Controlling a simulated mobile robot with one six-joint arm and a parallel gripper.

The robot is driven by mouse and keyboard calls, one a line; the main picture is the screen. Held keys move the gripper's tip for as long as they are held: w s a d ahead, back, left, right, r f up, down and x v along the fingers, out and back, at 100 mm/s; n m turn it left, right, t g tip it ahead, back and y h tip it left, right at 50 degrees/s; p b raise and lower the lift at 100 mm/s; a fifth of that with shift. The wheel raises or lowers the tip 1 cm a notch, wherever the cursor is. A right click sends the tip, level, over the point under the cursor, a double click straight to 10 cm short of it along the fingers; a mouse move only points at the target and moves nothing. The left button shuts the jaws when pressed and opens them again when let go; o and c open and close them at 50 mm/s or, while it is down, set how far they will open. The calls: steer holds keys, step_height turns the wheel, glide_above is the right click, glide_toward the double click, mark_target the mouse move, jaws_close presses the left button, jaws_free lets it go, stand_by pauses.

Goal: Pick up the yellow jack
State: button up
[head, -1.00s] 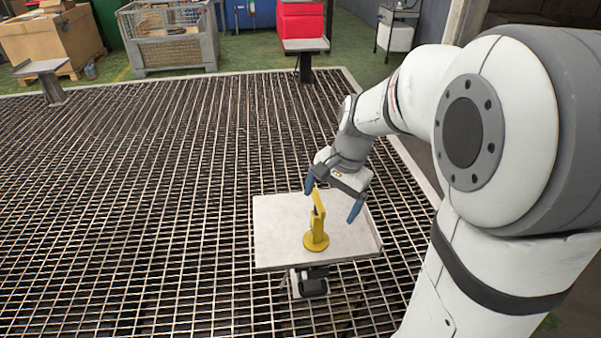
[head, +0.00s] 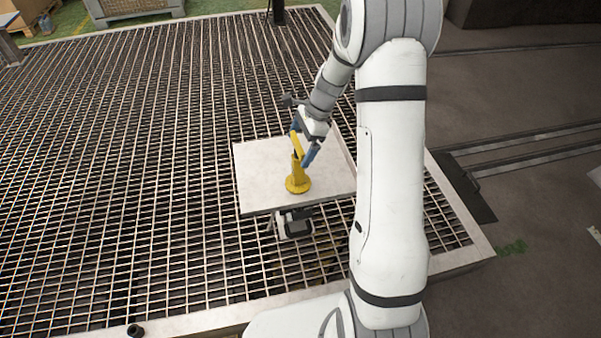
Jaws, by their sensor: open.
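The yellow jack (head: 298,180) stands upright on a pale square tray (head: 262,185), near its front middle. It has a round base and a narrow post with an arm on top. My gripper (head: 304,141) is open, with its blue fingers beside the top of the jack, one on the left behind it and one on the right. I cannot tell whether the fingers touch the jack. The jack's upper end is partly hidden by the gripper.
The tray sits above a metal grating (head: 130,150) and has a raised right edge. A small black and white device (head: 292,225) sits under the tray's front. A grey crate (head: 130,10) stands at the back. The grating left of the tray is clear.

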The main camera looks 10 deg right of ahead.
mark_target(295, 150)
steer(key=x, duration=0.3)
steer(key=shift+a+f, duration=0.15)
steer(key=shift+w, duration=0.1)
steer(key=c, duration=1.7)
